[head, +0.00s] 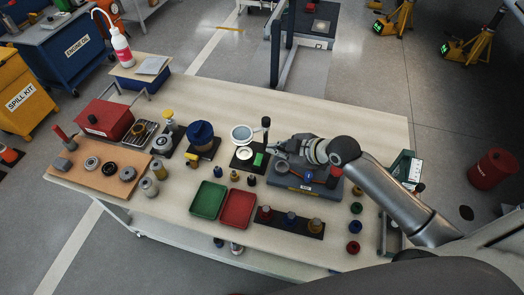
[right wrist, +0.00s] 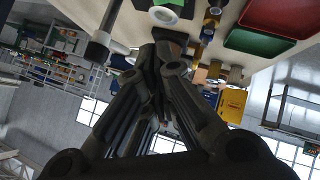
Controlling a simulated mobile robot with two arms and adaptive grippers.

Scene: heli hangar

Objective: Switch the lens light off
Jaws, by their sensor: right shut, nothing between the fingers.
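The lens light stands on the work table, with a round pale-rimmed lens (head: 241,132) above a dark base (head: 237,162). A black post (head: 266,126) rises at the base's back right. A bright green patch (head: 258,159) shows on the base's right side, beside a white ring (head: 245,154). I cannot tell whether the lamp is lit. My right gripper (head: 277,152) is shut and empty, just right of the green patch; contact is unclear. In the right wrist view its fingertips (right wrist: 169,48) are together near the table. My left gripper is out of view.
A grey case (head: 308,190) with tools lies under my right wrist. Green (head: 209,200) and red (head: 238,209) trays sit in front of the lamp, with small bottles between. A blue-topped device (head: 201,136) stands to its left. The table behind the lamp is clear.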

